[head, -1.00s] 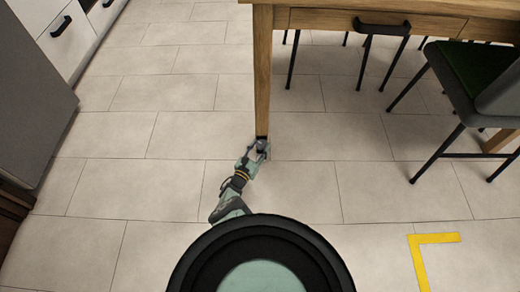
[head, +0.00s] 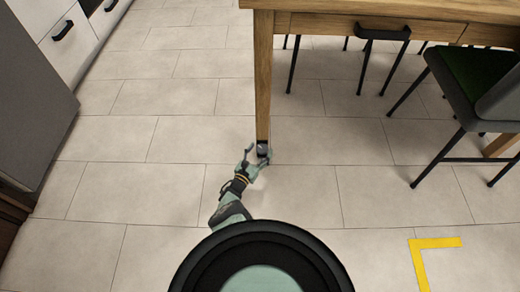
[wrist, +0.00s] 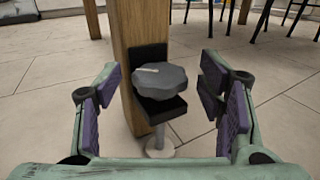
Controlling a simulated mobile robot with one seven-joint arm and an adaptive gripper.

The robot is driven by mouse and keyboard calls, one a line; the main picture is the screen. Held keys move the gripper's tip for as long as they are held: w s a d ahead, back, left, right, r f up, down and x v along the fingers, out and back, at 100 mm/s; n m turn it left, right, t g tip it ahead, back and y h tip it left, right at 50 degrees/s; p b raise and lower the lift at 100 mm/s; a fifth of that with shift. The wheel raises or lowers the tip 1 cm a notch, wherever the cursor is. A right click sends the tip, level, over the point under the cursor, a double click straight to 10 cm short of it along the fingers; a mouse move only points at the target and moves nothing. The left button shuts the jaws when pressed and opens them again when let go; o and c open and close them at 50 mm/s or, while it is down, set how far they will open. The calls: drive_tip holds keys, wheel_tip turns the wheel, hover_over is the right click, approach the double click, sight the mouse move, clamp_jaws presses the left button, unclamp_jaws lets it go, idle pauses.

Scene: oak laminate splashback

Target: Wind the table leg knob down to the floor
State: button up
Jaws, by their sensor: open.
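The knob (wrist: 160,80) is a dark grey lobed wheel with a pale mark on its top. It sits on a black bracket (wrist: 150,56) at the foot of the wooden table leg (wrist: 134,40). Below it a metal foot pad (wrist: 160,147) shows; I cannot tell whether it touches the floor. In the head view the knob (head: 263,149) is small at the base of the leg (head: 263,80). My gripper (head: 257,158) is open there. In the wrist view its purple-padded fingers (wrist: 160,100) stand apart on either side of the knob, with gaps to it.
The wooden table (head: 390,18) is above and to the right. A chair with a green seat (head: 475,70) stands at the right, and a grey cabinet (head: 35,95) at the left. Yellow tape (head: 435,243) marks the floor. Tiles left of the leg are clear.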

drive_tip(key=shift+a+r, duration=0.1)
drive_tip(key=shift+w+a+r, duration=0.25)
drive_tip(key=shift+w+r, duration=0.05)
drive_tip(key=shift+r, duration=0.2)
drive_tip(key=shift+s+d+r, duration=0.15)
drive_tip(key=shift+r, duration=0.3)
drive_tip(key=shift+s+d+r, duration=0.1)
drive_tip(key=shift+s+r, duration=0.05)
drive_tip(key=shift+r, duration=0.25)
drive_tip(key=shift+d+r, duration=0.1)
drive_tip(key=shift+r, duration=3.45)
drive_tip(key=shift+o, duration=0.2)
